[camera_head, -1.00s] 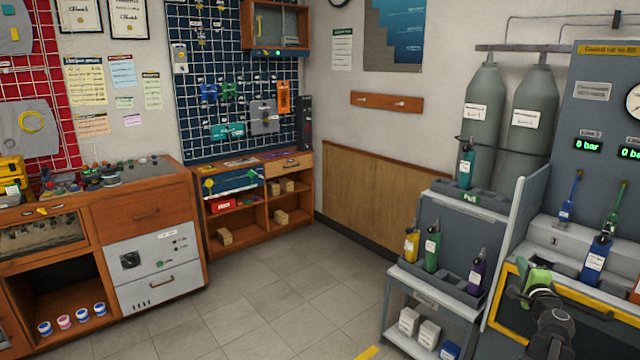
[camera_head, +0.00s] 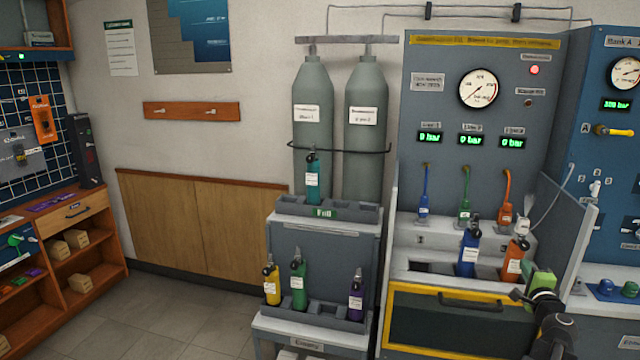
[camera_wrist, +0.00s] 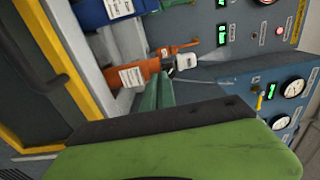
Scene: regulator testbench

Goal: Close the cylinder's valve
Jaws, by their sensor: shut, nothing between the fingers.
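A small orange cylinder (camera_head: 515,259) with a dark valve top stands in the filling bench, right of a small blue cylinder (camera_head: 468,250). In the wrist view the orange cylinder (camera_wrist: 132,76) lies sideways in the picture, with its pale valve end and an orange hose fitting close by. The blue cylinder (camera_wrist: 95,12) shows at the top edge. My green gripper (camera_head: 540,284) is at the bench's right front, near the orange cylinder; it is shut and empty. I cannot tell whether it touches the cylinder. Which way the valves are turned is too small to tell.
Yellow, green and purple cylinders (camera_head: 356,296) stand in the left rack, and a teal one (camera_head: 312,178) above. The bench has a yellow-framed front (camera_head: 450,292) and a side panel (camera_head: 568,225). Three displays (camera_head: 470,140) seem to read 0 bar. Floor is clear at left.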

